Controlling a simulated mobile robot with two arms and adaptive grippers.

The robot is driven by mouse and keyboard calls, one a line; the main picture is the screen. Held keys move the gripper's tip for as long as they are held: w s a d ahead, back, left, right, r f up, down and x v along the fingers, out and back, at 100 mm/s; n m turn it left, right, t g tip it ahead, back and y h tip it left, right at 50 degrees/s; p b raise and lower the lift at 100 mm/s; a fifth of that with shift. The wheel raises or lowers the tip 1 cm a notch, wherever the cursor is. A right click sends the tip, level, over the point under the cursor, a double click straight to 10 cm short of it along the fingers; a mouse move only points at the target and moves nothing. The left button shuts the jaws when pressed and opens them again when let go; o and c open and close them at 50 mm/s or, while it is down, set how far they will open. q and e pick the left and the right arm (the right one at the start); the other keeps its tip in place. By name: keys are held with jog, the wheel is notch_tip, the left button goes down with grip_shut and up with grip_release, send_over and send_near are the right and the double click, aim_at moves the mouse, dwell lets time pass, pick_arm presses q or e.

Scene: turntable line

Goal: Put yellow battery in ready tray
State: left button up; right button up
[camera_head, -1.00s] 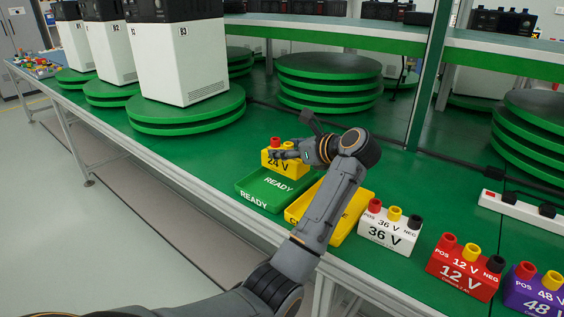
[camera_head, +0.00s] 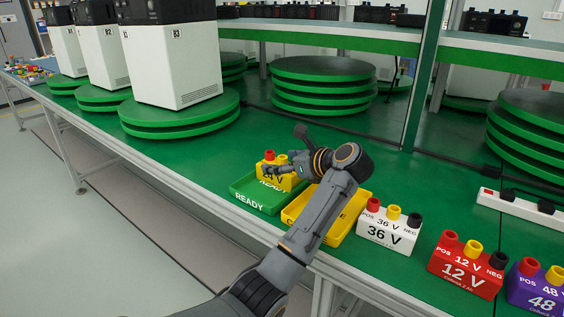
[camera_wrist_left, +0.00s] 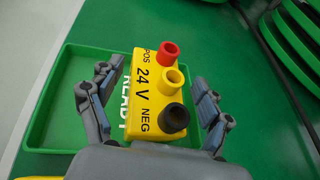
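The yellow 24 V battery (camera_head: 272,178), with red, yellow and black terminals, is in the green ready tray (camera_head: 246,201), toward its back right, and covers part of the READY lettering. In the left wrist view the battery (camera_wrist_left: 152,95) stands over the floor of the tray (camera_wrist_left: 58,125), slightly turned to it. My left gripper (camera_head: 282,172) is at the battery. In the left wrist view its two fingers (camera_wrist_left: 155,105) are spread on either side of the battery, with small gaps seen. Whether the battery's base rests fully flat is hidden. My right gripper is not in view.
A yellow tray (camera_head: 352,222) stands right of the ready tray, partly behind my left arm. White 36 V (camera_head: 388,236), red 12 V (camera_head: 466,270) and purple 48 V (camera_head: 540,292) batteries line the front edge to the right. Green turntables (camera_head: 180,125) with white units stand at left.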

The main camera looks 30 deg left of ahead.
pick_arm(q)
jog(key=shift+r, duration=0.15)
jog(key=p+v, duration=0.1)
jog(key=v, duration=1.1)
